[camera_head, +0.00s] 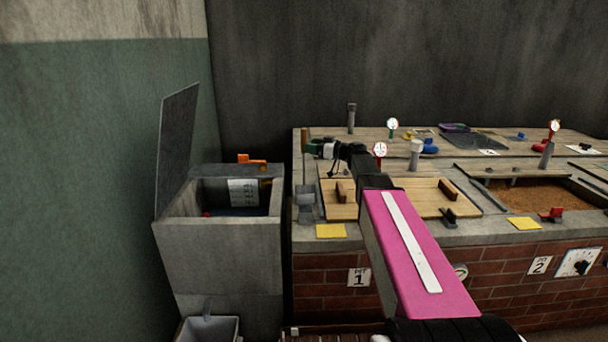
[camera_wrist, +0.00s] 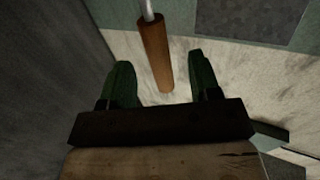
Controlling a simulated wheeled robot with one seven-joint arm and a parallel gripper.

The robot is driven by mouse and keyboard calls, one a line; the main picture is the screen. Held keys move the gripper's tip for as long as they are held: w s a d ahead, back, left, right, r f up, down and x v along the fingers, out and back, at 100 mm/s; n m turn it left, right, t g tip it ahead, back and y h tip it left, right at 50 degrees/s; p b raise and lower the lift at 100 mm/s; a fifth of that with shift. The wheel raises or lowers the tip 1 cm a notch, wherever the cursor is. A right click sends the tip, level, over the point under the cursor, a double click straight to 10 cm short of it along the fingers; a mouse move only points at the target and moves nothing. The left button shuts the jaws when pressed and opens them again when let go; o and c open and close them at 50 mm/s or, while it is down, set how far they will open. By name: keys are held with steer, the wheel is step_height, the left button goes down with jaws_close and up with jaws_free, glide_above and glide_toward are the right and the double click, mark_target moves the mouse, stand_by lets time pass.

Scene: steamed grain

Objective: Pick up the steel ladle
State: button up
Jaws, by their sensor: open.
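The steel ladle (camera_head: 305,190) stands upright at the left end of the brick-fronted counter, with a brown handle at the top and grey metal below. In the wrist view its brown handle (camera_wrist: 153,55) and part of the steel shaft show. My gripper (camera_head: 313,147) is at handle height, just right of the handle in the head view. In the wrist view the two green fingers of my gripper (camera_wrist: 163,82) are apart, with the handle's end in the gap between them. No contact with either finger shows.
A grey bin (camera_head: 220,250) with a raised lid (camera_head: 178,145) stands left of the counter. A wooden board (camera_head: 415,192) lies on the counter under my arm. A yellow card (camera_head: 331,231) lies near the front edge. A grain-filled pit (camera_head: 535,198) is at the right.

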steer(key=x, duration=0.6)
steer(key=shift+w+f, duration=0.15)
steer(key=shift+c, duration=0.3)
jaws_close()
